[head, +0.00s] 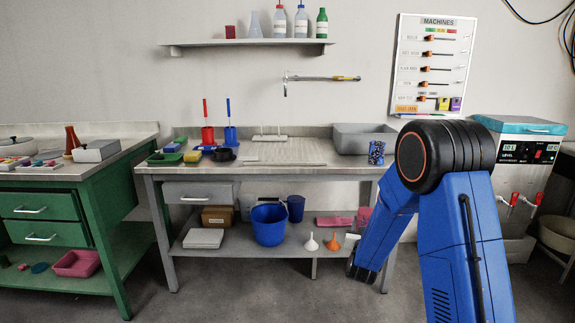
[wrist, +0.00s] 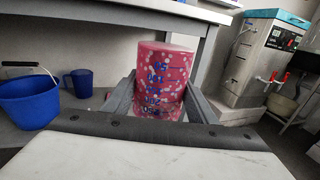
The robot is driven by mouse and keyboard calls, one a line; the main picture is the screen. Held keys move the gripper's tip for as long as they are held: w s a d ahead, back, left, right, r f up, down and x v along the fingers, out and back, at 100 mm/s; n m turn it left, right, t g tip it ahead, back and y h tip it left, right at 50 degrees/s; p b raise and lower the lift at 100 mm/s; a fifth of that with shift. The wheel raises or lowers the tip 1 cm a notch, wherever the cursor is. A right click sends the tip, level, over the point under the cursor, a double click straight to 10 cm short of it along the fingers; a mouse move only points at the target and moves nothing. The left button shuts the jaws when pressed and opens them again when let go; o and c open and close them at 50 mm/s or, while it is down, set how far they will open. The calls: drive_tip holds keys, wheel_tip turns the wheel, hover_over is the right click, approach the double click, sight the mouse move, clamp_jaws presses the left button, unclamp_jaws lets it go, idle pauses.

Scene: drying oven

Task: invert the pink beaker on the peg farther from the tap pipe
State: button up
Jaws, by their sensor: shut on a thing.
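The pink beaker (wrist: 160,75) is in the wrist view, speckled white with blue markings. Its flat end faces up and its markings read upside down. My gripper (wrist: 160,92) is shut on it, one grey finger on each side. In the head view a pink patch of the beaker (head: 363,217) shows beside my blue arm, in front of the table; my arm hides the fingers. The white peg stand (head: 270,138) is on the table near the wall with two thin upright pegs. The left peg (head: 262,130) is farther from the tap pipe (head: 310,78) on the wall.
A blue speckled beaker (head: 376,153) stands at the table's right, by a grey basin (head: 362,138). Red and blue holders with upright rods (head: 207,130) stand left of the pegs. The tabletop's front middle is clear. A blue bucket (head: 268,224) is on the lower shelf.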

drive_tip(key=shift+n, duration=0.3)
drive_tip(key=shift+n, duration=6.7)
